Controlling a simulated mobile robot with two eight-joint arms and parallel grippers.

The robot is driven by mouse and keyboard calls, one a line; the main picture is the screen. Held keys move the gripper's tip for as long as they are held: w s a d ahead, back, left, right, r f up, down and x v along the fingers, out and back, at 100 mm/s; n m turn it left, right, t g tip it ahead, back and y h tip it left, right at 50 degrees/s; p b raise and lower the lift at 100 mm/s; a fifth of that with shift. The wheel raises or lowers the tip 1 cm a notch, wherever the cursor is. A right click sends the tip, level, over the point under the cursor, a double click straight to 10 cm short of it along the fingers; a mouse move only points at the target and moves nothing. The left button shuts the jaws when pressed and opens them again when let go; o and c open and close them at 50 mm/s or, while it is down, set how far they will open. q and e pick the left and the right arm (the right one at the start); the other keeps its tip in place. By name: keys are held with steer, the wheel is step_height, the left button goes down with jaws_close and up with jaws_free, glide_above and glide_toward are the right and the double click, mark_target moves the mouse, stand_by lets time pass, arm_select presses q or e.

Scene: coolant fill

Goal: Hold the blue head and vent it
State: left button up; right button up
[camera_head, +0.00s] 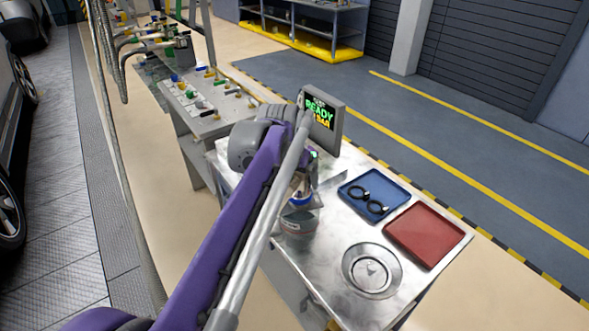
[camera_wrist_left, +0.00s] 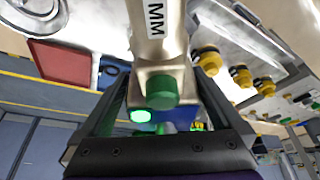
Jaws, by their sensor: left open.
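In the head view, a blue part (camera_head: 300,199), seemingly the blue head, shows partly on a clear vessel (camera_head: 299,224) on the steel bench. My purple left arm hides much of it. My left gripper (camera_wrist_left: 160,75) is open in the left wrist view, its dark fingers either side of a beige metal body (camera_wrist_left: 158,40) marked "MM". A green knob (camera_wrist_left: 161,92) sits at that body's near end. A small patch of blue shows behind the knob, beside a lit green button (camera_wrist_left: 143,115). Finger contact cannot be told. My right gripper is not seen.
A display (camera_head: 322,114) reading "READY" stands behind the vessel. A blue tray (camera_head: 350,190) with black rings, a red tray (camera_head: 425,235) and a round metal dish (camera_head: 371,270) sit on the bench's right. A second bench (camera_head: 200,125) holds several small fittings.

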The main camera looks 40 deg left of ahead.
arm_select(q)
steer(key=shift+w+f, duration=0.2)
steer(key=shift+f, duration=0.35)
jaws_close()
stand_by(0.7)
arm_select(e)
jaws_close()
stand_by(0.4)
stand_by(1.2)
